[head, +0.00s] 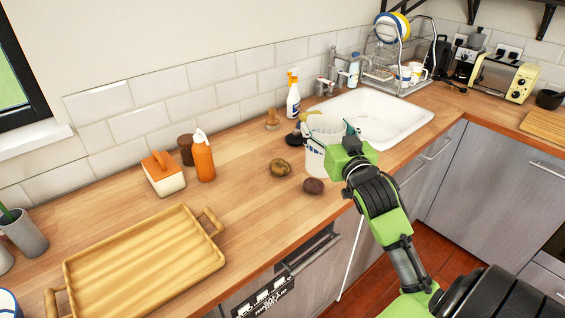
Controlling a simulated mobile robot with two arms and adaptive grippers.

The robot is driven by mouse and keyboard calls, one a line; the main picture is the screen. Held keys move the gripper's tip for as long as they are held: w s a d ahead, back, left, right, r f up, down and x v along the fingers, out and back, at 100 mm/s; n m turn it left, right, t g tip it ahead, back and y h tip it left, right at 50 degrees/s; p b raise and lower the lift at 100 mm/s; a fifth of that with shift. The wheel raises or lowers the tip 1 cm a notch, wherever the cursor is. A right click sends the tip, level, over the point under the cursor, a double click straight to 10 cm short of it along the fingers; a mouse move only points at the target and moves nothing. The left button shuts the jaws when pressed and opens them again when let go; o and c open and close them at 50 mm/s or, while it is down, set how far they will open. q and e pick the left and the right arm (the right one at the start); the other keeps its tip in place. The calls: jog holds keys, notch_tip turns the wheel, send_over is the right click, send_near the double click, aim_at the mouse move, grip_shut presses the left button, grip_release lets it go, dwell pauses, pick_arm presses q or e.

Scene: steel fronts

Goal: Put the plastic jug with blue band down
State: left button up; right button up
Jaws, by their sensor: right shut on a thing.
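The white plastic jug with a blue band (316,160) is upright at the counter's front part, left of the sink. My right gripper (328,137) reaches in from the lower right and is shut on the jug near its upper part. The green gripper body covers the jug's right side. I cannot tell whether the jug's base touches the wooden counter (245,215) or hangs just above it. My left gripper is out of view.
A potato (280,168) and a dark round vegetable (313,186) lie close to the jug. Behind it are a spray bottle (293,95) and the white sink (375,115). An orange bottle (203,160) and a wooden tray (150,262) stand left. Counter between tray and potato is clear.

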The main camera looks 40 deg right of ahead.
jog(key=w+a+f+p, duration=0.1)
jog(key=w+a+f, duration=0.2)
jog(key=f, duration=0.3)
jog(key=w+a+f+p, duration=0.1)
jog(key=w+a+f, duration=0.2)
jog(key=w+f, duration=0.3)
jog(key=shift+a, duration=0.4)
jog(key=o, duration=1.5)
jog(key=shift+w, duration=0.1)
jog(key=shift+c, duration=0.2)
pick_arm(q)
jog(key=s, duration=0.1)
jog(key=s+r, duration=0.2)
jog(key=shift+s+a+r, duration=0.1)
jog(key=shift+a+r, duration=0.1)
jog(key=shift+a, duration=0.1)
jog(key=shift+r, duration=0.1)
pick_arm(e)
jog(key=shift+r, duration=0.15)
